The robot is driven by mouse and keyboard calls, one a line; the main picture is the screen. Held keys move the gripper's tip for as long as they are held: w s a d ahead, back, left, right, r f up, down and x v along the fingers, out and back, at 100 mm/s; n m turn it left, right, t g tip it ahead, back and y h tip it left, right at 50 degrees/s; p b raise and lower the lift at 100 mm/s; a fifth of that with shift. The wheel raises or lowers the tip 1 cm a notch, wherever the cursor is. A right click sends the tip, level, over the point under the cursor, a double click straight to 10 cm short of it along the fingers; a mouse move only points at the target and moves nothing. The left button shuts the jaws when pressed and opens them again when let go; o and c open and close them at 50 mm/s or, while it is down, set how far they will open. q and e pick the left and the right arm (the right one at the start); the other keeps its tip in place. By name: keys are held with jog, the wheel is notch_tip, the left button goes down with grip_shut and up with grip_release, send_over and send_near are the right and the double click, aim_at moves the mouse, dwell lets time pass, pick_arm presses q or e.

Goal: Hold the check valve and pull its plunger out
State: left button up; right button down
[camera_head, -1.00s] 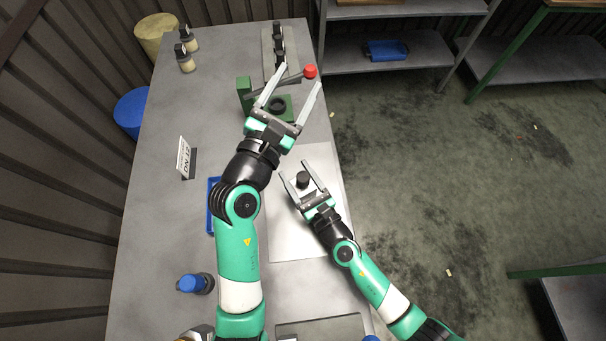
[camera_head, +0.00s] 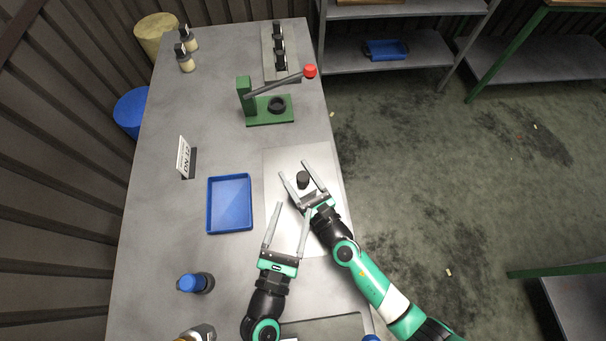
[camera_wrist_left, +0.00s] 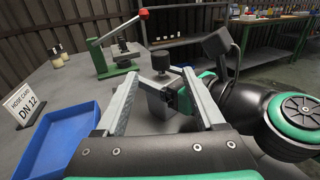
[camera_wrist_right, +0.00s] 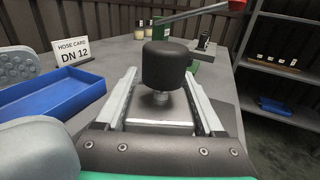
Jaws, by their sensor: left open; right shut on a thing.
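The check valve stands upright on the light mat, its black plunger cap (camera_head: 302,179) on top. In the right wrist view the cap (camera_wrist_right: 168,65) sits on a short metal stem above a metal body (camera_wrist_right: 158,126). My right gripper (camera_head: 293,168) is shut on the valve body, with a finger on each side. My left gripper (camera_head: 293,207) is open and empty, below the valve in the head view. In the left wrist view the cap (camera_wrist_left: 160,60) and metal body (camera_wrist_left: 160,103) show beyond and between the open left fingers.
A blue tray (camera_head: 211,216) lies left of the light mat (camera_head: 285,160). A green press (camera_head: 262,112) with a red-knobbed lever stands farther back. A "DN 12" hose card (camera_head: 184,157) and a blue-capped bottle (camera_head: 192,283) are at left.

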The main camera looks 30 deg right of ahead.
aim_at(301, 183)
pick_arm(q)
jog(key=x, duration=1)
jog(key=shift+c, duration=0.3)
grip_shut()
jog(key=shift+r, duration=0.1)
dwell(0.7)
